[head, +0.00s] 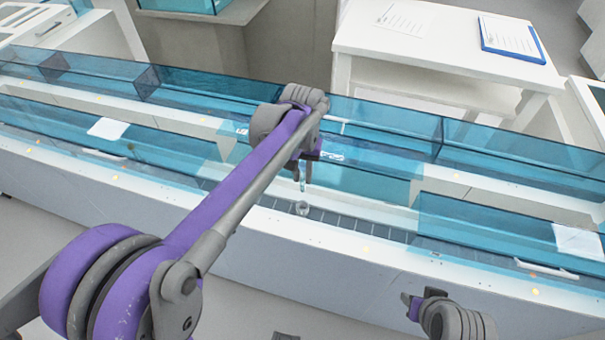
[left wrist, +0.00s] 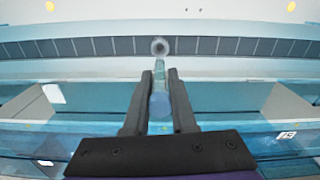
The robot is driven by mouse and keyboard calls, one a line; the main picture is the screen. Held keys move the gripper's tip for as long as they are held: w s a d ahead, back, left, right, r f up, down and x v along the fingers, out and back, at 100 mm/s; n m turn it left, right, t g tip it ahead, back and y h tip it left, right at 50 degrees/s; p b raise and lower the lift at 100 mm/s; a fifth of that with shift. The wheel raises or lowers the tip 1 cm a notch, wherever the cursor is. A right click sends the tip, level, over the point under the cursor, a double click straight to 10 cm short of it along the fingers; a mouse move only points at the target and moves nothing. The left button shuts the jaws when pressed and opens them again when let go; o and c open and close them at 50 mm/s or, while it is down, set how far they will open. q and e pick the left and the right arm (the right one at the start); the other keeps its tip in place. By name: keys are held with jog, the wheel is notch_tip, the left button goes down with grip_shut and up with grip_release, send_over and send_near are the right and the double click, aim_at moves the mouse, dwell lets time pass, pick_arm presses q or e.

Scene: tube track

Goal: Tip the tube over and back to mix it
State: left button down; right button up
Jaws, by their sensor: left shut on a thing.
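The tube (head: 302,186) is a thin clear tube held by my left gripper (head: 302,172). It looks roughly upright in the head view, its lower end close above a small grey round holder (head: 302,208). In the left wrist view the tube (left wrist: 160,88) lies between the two dark fingers of the left gripper (left wrist: 160,76), with its blue end towards the palm. The holder (left wrist: 160,46) shows just beyond the clear end; I cannot tell whether they touch. My right gripper (head: 412,306) is low at the right, apart from the tube, its fingers unclear.
The holder sits on a dark segmented track (head: 352,224) along the white bench (head: 330,262). Blue transparent guards (head: 370,175) stand behind the track and to both sides. A white table (head: 430,50) with a clipboard (head: 512,38) stands behind.

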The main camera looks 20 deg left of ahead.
pick_arm(q)
notch_tip(320, 180, up, 10)
jog(key=p, duration=0.6)
jog(key=shift+f, duration=0.35)
pick_arm(e)
notch_tip(320, 180, up, 7)
jog(key=w, duration=0.1)
jog(key=shift+w, duration=0.35)
jog(key=shift+s+r, duration=0.1)
